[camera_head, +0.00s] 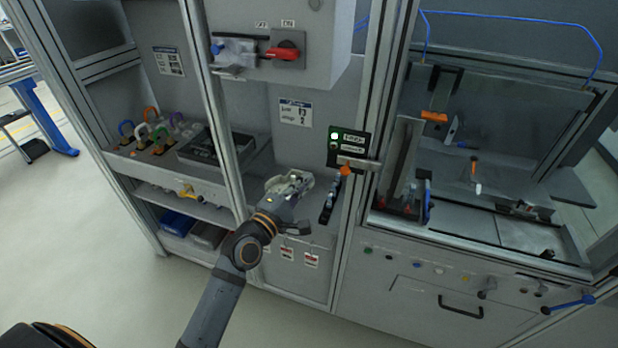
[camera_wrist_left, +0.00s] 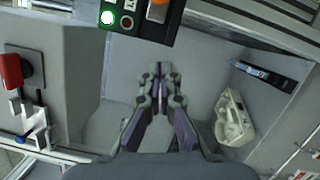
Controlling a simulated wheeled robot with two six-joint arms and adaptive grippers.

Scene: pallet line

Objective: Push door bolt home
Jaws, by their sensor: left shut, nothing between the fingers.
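The door bolt shows in the head view as a grey metal bar (camera_head: 358,163) with an orange knob (camera_head: 345,170), beside the door frame post and just under a black panel (camera_head: 348,147) with a lit lamp. In the left wrist view an orange piece (camera_wrist_left: 157,10), seemingly the knob, shows at the top edge next to the panel (camera_wrist_left: 140,22) and its green light. My left gripper (camera_head: 290,183) is below and left of the knob, apart from it. In the wrist view its fingers (camera_wrist_left: 158,68) are together and empty. My right gripper is not in view.
A beige moulded item (camera_wrist_left: 234,122) lies near the left gripper. A red rotary switch (camera_head: 285,52) is on the box above. Padlocks (camera_head: 150,132) and a dark tray (camera_head: 215,147) stand on the left shelf. A frame post (camera_head: 222,130) rises left of my wrist.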

